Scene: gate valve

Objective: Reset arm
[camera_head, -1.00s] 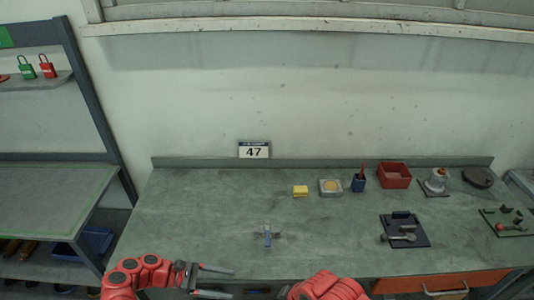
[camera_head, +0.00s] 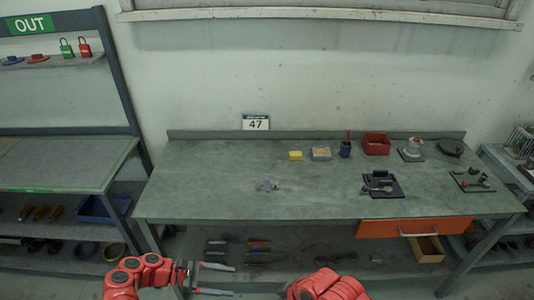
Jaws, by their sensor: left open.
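My left gripper (camera_head: 217,279) comes in from the left at the bottom of the view. Its two fingers are apart with nothing between them. It is in front of the workbench (camera_head: 230,190), below its front edge in the picture. My right arm (camera_head: 327,285) shows as a red link at the bottom middle, and its gripper is not visible.
On the bench stand a yellow block (camera_head: 295,156), a red bin (camera_head: 376,144) and a dark fixture plate (camera_head: 382,186). An orange drawer (camera_head: 415,228) is partly open at the front right. A shelf rack (camera_head: 60,175) stands left. Tools lie on the lower shelf.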

